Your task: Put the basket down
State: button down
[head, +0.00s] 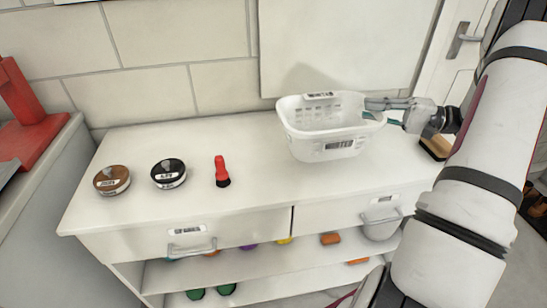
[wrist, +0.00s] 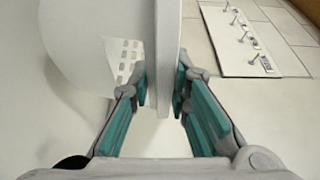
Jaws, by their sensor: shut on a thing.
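A white plastic basket (head: 323,145) with slotted walls and a label on its front is at the right part of the white cabinet top (head: 240,140). It looks upright. I cannot tell whether its bottom touches the surface. My gripper (head: 375,110) comes from the right and is shut on the basket's right rim. In the wrist view, the teal finger pads of my gripper (wrist: 160,90) stand on both sides of the basket's wall (wrist: 167,60).
A brown round tin (head: 112,180), a black round tin (head: 168,174) and a red-handled tool (head: 221,172) stand on the left half of the top. The surface between the tool and the basket is clear. A wall stands behind.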

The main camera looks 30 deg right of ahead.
aim_at(334, 118)
jog(key=s+d+f+b, duration=0.1)
jog(key=s+d+b, duration=0.1)
jog(key=s+d, duration=0.15)
jog(key=x, duration=0.5)
jog(key=f+x, duration=0.1)
jog(key=x, duration=0.3)
jog(key=s+a+b+x, duration=0.1)
jog(key=x, duration=0.4)
jog(key=shift+w+a+f, duration=0.15)
jog(key=shift+a+f, duration=0.05)
jog(key=shift+f, duration=0.15)
jog(key=shift+w+a+f+b, duration=0.15)
jog(key=shift+a+f+b, duration=0.1)
jog(key=shift+f, duration=0.65)
jog(key=shift+w+a+f+b, duration=0.15)
jog(key=shift+a+f+b, duration=0.1)
jog(key=shift+f, duration=0.65)
jog(key=c, duration=1.5)
grip_release()
jog(key=shift+f, duration=0.1)
jog(key=shift+s+d, duration=0.1)
jog(key=shift+d, duration=0.1)
jog(key=v, duration=1.1)
jog(key=shift+s+d+p, duration=0.2)
jog(key=shift+s+p, duration=0.05)
jog(key=shift+p, duration=0.15)
